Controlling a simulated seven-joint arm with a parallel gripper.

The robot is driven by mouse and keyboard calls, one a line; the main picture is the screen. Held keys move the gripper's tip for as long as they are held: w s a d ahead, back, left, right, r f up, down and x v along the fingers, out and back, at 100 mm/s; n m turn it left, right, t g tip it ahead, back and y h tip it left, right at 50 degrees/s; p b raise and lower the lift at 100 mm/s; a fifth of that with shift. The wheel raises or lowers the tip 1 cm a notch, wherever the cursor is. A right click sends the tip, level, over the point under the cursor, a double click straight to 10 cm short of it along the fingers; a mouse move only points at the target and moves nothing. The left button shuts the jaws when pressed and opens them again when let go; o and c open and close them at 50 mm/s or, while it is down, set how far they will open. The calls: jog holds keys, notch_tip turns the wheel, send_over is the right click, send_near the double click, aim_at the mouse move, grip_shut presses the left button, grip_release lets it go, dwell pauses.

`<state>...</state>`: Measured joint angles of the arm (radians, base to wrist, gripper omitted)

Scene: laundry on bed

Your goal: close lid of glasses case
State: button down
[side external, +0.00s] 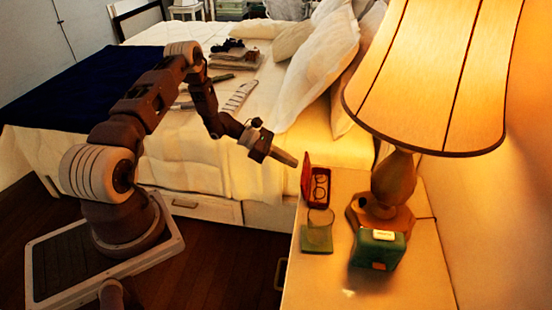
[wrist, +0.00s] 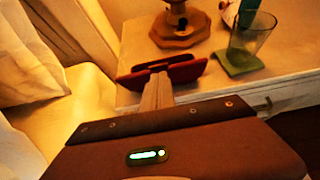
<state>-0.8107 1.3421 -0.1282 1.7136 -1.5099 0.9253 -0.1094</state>
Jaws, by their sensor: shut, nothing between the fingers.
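The red glasses case (side external: 322,199) lies open on the bedside table, near its bed-side edge. Its lid (side external: 306,178) stands up on the left side, and a pair of glasses (side external: 320,186) shows inside. My gripper (side external: 294,162) is shut and empty, just left of the upper part of the lid, on its outer side. In the wrist view, my shut fingers (wrist: 158,82) point toward the red case (wrist: 185,69) and overlap it. I cannot tell whether the fingertips touch the lid.
A clear glass (side external: 320,219) stands on a green coaster (side external: 316,240) in front of the case. A lamp (side external: 393,180) with a wide shade stands to the right, with a green box-shaped clock (side external: 378,250) before it. The bed (side external: 190,135) with pillows and laundry is left of the table.

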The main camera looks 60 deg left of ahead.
jog(key=shift+w+d+r, duration=0.1)
jog(key=shift+w+d, duration=0.2)
jog(key=shift+w+d+r, duration=0.2)
dwell(0.3)
jog(key=shift+w+d+r+g+y, duration=0.15)
jog(key=shift+g+y, duration=0.25)
jog(key=w+d+g+y, duration=0.2)
jog(key=w+d+f+g+y, duration=0.1)
jog(key=w+d, duration=0.2)
jog(key=w+d+g+y, duration=0.2)
jog(key=w+d, duration=0.1)
jog(key=shift+w+d+f+g+y, duration=0.15)
jog(key=shift+w+d+g+y, duration=0.1)
jog(key=shift+g+y, duration=0.05)
jog(key=shift+w+d+f, duration=0.3)
jog(key=shift+f, duration=0.15)
jog(key=shift+w+d+f, duration=0.25)
jog(key=shift+f, duration=0.15)
jog(key=shift+w+d+x, duration=0.1)
jog(key=shift+d+x, duration=0.05)
jog(key=shift+x, duration=0.6)
jog(key=shift+w+d+x, duration=0.15)
jog(key=shift+x, duration=0.65)
